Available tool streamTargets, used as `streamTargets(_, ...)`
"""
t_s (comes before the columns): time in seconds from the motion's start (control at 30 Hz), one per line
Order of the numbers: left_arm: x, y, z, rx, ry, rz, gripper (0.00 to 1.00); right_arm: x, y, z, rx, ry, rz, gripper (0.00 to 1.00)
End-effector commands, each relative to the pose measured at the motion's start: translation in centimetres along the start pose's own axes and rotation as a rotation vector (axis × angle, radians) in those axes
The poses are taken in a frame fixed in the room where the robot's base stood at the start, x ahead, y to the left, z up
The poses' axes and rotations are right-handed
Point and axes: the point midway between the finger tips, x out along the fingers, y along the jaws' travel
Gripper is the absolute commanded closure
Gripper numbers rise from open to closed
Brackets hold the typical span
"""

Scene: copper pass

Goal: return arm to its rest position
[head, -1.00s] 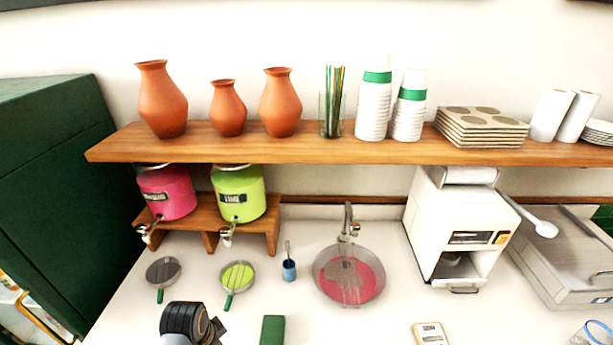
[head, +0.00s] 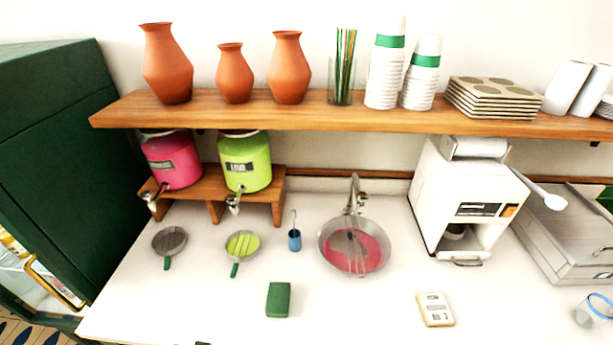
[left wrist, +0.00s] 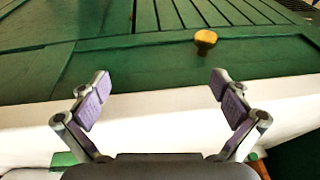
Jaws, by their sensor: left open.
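My left gripper (left wrist: 162,98) shows in the left wrist view with its two purple-padded fingers spread wide and nothing between them. Beyond the fingers are a pale white band and a green panelled surface (left wrist: 140,70) with a yellow knob (left wrist: 205,39). In the head view neither gripper shows. My right gripper is in no frame.
On the white counter are two strainers (head: 170,241) (head: 243,245), a blue cup (head: 295,240), a green block (head: 278,299), a sink basin (head: 355,246) and a white machine (head: 466,205). A wooden shelf (head: 340,116) holds vases and cups. A green cabinet (head: 70,140) stands left.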

Motion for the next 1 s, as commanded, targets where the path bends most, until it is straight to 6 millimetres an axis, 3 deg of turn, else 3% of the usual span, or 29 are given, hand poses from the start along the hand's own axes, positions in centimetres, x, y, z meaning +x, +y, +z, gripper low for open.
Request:
streamTargets(0.03, 3.1, 0.1, 1.2, -0.002, -0.016, 0.001, 0.0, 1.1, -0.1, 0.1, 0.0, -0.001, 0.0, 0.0)
streamTargets(0.17, 11.7, 0.4, 5.7, -0.009, -0.048, 0.002, 0.0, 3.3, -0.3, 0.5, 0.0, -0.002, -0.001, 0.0)
streamTargets(0.3, 21.6, 0.9, 13.6, -0.017, -0.094, 0.005, 0.0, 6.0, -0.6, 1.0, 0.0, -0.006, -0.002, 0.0)
streamTargets(0.43, 27.8, 1.6, 21.6, -0.025, -0.128, 0.009, 0.0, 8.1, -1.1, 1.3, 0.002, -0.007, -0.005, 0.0)
streamTargets(0.5, 29.6, 1.9, 25.3, -0.028, -0.143, 0.011, 0.0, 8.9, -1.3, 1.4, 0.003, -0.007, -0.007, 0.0)
streamTargets(0.63, 31.0, 2.3, 29.7, -0.031, -0.159, 0.013, 0.0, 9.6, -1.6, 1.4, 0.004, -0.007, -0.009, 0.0)
streamTargets(0.73, 31.2, 2.4, 31.1, -0.032, -0.163, 0.014, 0.0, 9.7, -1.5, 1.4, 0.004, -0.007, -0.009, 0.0)
streamTargets(1.0, 31.1, 2.4, 31.3, -0.032, -0.163, 0.014, 0.0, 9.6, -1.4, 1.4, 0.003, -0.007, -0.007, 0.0)
